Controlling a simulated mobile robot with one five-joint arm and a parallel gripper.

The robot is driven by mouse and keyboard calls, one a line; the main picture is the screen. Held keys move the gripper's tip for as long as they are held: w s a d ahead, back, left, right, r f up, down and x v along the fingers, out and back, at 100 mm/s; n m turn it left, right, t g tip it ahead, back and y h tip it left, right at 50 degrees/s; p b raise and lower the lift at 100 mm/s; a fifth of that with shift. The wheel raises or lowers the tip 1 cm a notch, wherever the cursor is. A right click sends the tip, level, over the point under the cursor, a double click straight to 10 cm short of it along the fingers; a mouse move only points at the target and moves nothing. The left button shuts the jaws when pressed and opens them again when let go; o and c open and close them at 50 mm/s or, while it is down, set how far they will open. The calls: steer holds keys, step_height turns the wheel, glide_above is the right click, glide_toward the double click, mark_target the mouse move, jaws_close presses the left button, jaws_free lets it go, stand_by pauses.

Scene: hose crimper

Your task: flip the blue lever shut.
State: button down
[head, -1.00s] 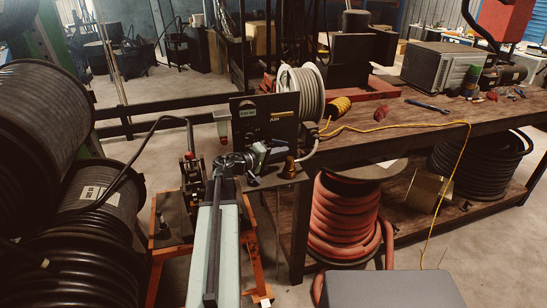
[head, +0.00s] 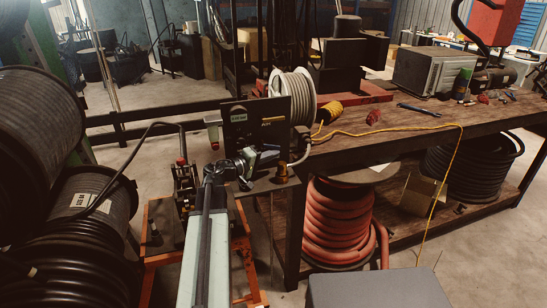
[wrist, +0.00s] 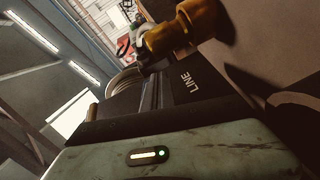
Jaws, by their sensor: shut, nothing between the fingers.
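My gripper (head: 278,168) is at the end of my arm in the head view, just in front of the black upright panel (head: 255,122) and over the near left corner of the bench. It is shut and I see nothing held. I cannot make out the blue lever in either current view; my gripper may hide it. In the wrist view a brass-coloured cylindrical part (wrist: 170,38) shows at the top, close to the camera. A dark surface marked LINE (wrist: 189,83) lies below it. The fingertips do not show clearly there.
A pale cable reel (head: 295,96) stands behind the panel on the wooden bench (head: 400,137). A yellow cord (head: 395,127) trails across the bench. An orange-framed stand (head: 160,260) is low at left, beside large black hose reels (head: 45,130). A red hose coil (head: 340,225) sits below the bench.

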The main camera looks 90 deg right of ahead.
stand_by(0.8)
steer(key=v, duration=0.8)
steer(key=shift+p, duration=0.35)
